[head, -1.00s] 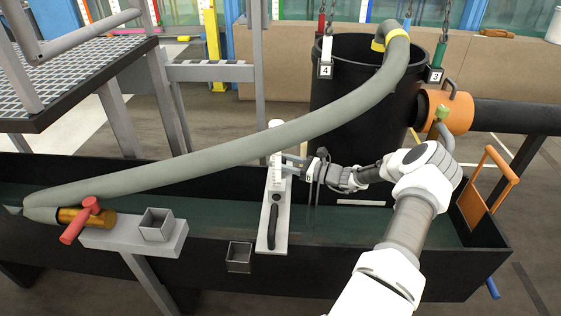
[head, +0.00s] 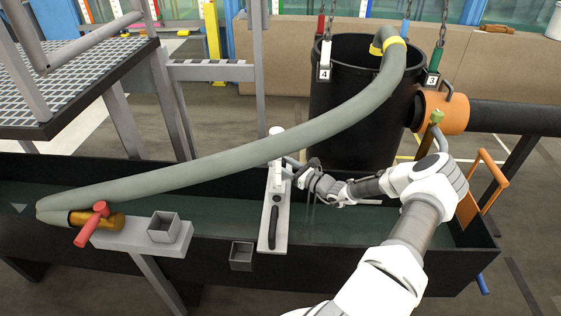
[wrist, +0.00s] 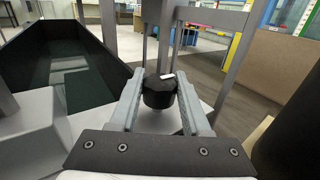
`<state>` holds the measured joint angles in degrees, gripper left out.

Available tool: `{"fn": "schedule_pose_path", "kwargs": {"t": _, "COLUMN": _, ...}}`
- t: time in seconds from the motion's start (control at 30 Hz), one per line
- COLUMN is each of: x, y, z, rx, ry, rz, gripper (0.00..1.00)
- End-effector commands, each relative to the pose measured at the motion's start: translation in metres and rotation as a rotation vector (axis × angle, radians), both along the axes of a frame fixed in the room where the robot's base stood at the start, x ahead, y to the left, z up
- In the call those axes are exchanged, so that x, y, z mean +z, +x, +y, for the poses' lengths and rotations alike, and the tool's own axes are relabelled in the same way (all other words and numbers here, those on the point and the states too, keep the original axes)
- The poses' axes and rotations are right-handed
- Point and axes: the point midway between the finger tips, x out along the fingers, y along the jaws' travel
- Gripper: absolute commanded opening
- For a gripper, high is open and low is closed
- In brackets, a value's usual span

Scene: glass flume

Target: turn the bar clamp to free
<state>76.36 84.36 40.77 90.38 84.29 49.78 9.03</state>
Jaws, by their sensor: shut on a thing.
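A pale bar (head: 266,240) lies across the dark flume and carries a white upright post (head: 277,146) and a long black handle (head: 273,228). My gripper (head: 289,165) is at the right side of the post, low down. In the wrist view my gripper (wrist: 160,100) has its two fingers on either side of a black knob (wrist: 158,95) with a white mark on its top, and is shut on it. I take this knob to be the bar clamp's. The head view does not show the knob clearly, as the post and fingers cover it.
A thick grey hose (head: 240,155) runs over the flume (head: 390,265) close behind the post. A black tank (head: 345,110) and an orange-collared pipe (head: 440,112) stand behind my arm. A red-handled valve (head: 92,225) and an open square socket (head: 164,228) are at left.

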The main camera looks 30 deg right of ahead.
Motion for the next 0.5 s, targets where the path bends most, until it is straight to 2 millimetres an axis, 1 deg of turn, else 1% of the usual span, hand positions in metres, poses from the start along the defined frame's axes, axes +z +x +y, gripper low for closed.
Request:
{"fn": "schedule_pose_path", "kwargs": {"t": 0.07, "x": 0.0002, "y": 0.0002, "z": -0.0005, "rx": -0.001, "ry": 0.000, "rz": -0.001, "gripper": 0.00}}
{"fn": "schedule_pose_path", "kwargs": {"t": 0.1, "x": 0.0002, "y": 0.0001, "z": -0.0005, "rx": 0.000, "ry": 0.000, "rz": -0.001, "gripper": 0.53}}
{"fn": "schedule_pose_path", "kwargs": {"t": 0.23, "x": 0.0001, "y": 0.0000, "z": -0.0003, "rx": 0.000, "ry": 0.000, "rz": -0.001, "gripper": 0.76}}
{"fn": "schedule_pose_path", "kwargs": {"t": 0.5, "x": 0.0000, "y": -0.0003, "z": -0.0002, "rx": 0.001, "ry": 0.000, "rz": 0.000, "gripper": 0.77}}
